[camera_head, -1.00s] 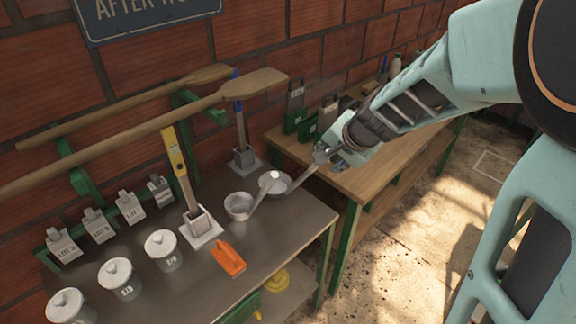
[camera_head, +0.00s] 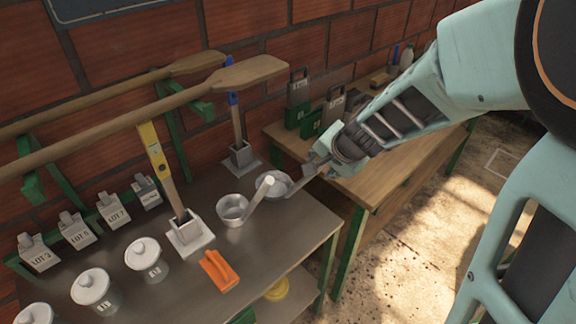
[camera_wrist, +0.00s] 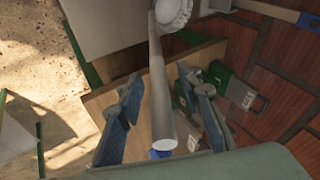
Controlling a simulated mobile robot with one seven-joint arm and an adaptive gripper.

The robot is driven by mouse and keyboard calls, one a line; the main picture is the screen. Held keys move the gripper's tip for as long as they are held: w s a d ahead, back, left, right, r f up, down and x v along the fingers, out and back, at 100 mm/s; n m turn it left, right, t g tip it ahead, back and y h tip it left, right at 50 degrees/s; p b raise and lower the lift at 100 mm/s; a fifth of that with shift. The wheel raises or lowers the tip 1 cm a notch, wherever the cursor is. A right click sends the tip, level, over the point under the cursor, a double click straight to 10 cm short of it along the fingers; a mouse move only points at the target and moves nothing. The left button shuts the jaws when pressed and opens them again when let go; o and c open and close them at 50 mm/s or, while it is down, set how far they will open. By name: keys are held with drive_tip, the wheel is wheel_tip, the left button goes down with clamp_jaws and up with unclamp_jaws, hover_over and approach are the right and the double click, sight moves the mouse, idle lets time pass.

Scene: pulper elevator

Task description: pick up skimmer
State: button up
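The skimmer (camera_head: 272,184) rests on the dark metal table, its shallow round bowl near the table's right end. Its long grey handle slants up and right toward my gripper (camera_head: 314,167). In the wrist view the skimmer's pale handle (camera_wrist: 163,90) runs from the bowl at the top edge down between the two blue-padded fingers of my gripper (camera_wrist: 160,112). The fingers are apart, with a gap visible on both sides of the handle. Whether the handle lies at fingertip depth is hard to tell.
A similar metal ladle (camera_head: 233,209) stands close left of the skimmer. Green-based boxes (camera_head: 311,122) stand on the wooden table (camera_head: 385,175). Long paddles (camera_head: 250,72) hang along the brick wall.

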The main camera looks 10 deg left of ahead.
drive_tip(key=shift+s+r, duration=0.15)
clamp_jaws()
idle(0.5)
wheel_tip(320, 180, up, 10)
drive_tip(key=p, duration=0.6)
